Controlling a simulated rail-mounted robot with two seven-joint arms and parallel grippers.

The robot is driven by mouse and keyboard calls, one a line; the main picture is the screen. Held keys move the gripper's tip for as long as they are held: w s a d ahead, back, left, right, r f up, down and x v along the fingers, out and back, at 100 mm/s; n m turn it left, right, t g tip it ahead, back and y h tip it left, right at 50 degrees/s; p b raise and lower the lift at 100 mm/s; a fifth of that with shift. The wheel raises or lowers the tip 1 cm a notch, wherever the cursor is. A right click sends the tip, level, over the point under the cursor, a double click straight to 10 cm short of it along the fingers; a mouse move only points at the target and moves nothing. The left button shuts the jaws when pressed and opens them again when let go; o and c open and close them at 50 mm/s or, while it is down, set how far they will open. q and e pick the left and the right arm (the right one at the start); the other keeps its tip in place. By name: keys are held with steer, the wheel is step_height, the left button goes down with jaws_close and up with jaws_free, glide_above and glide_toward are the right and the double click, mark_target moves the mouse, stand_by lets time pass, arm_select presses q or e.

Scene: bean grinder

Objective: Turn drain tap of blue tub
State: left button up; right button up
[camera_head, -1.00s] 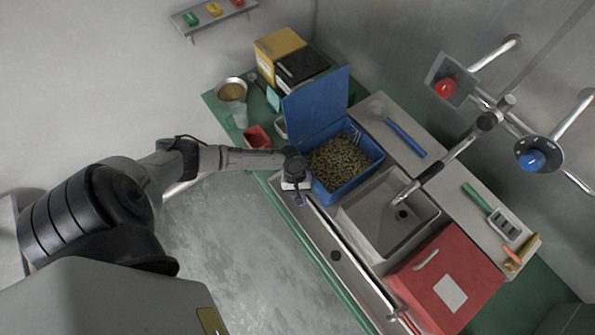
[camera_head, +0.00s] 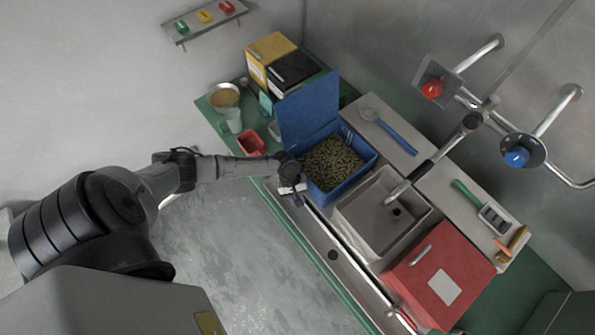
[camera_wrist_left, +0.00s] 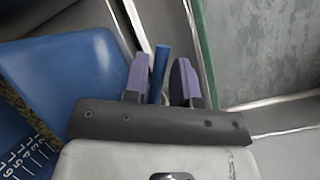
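The blue tub (camera_head: 352,186) is full of brownish-green beans and has its blue lid (camera_head: 308,108) raised. It stands at the left of the sink. My left gripper (camera_head: 290,190) is low at the tub's near left side. In the left wrist view, the tub's wall (camera_wrist_left: 70,65) with white scale marks fills the left. A blue bar (camera_wrist_left: 159,72), which looks like the drain tap's handle, stands between the purple fingers of my left gripper (camera_wrist_left: 161,80). The fingers are apart, with a gap clearest on the right. The tap's body is hidden. My right gripper is out of view.
A sink (camera_head: 365,222) and a red box (camera_head: 438,280) stand to the right of the tub. A small red container (camera_head: 250,142) and a cup (camera_head: 233,120) stand to its left. A grey trough (camera_head: 333,255) runs along the near edge. The floor in front is clear.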

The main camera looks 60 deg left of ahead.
arm_select(q)
steer(key=shift+o, duration=1.3)
steer(key=v, duration=1.3)
steer(key=shift+a+r, duration=0.2)
steer(key=shift+r, duration=0.15)
steer(key=shift+c, duration=0.3)
